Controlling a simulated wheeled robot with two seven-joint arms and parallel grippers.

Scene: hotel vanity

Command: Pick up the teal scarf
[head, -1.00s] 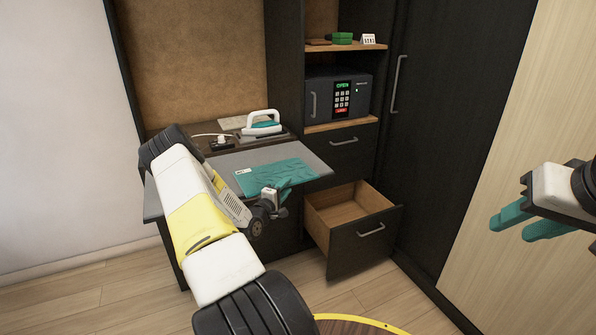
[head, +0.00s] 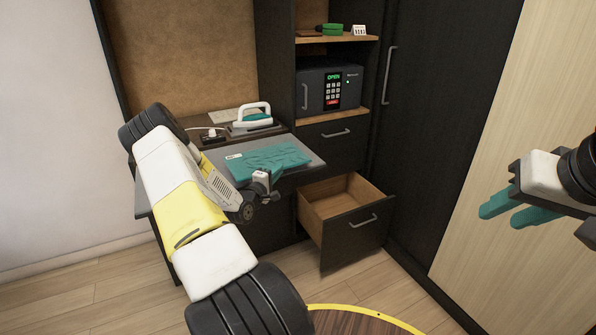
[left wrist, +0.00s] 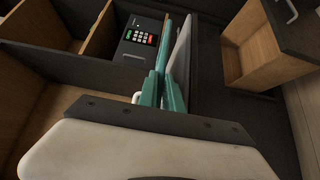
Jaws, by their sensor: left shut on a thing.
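The teal scarf (head: 268,158) is a flat folded piece with a small white label, at the grey pull-out board (head: 312,171) of the vanity. My left gripper (head: 266,186) is shut on its near edge. In the left wrist view the scarf (left wrist: 165,42) shows edge-on between the teal fingertips (left wrist: 162,90), beside the pale board (left wrist: 182,45). It seems slightly raised, but I cannot tell if all of it is clear of the board. My right gripper (head: 517,208) is open and empty at the far right.
A white and teal iron (head: 252,117) stands behind the board. An open, empty drawer (head: 343,215) juts out at its right. A safe (head: 330,88) reading OPEN sits on the shelf above. A round table edge (head: 365,311) is in front.

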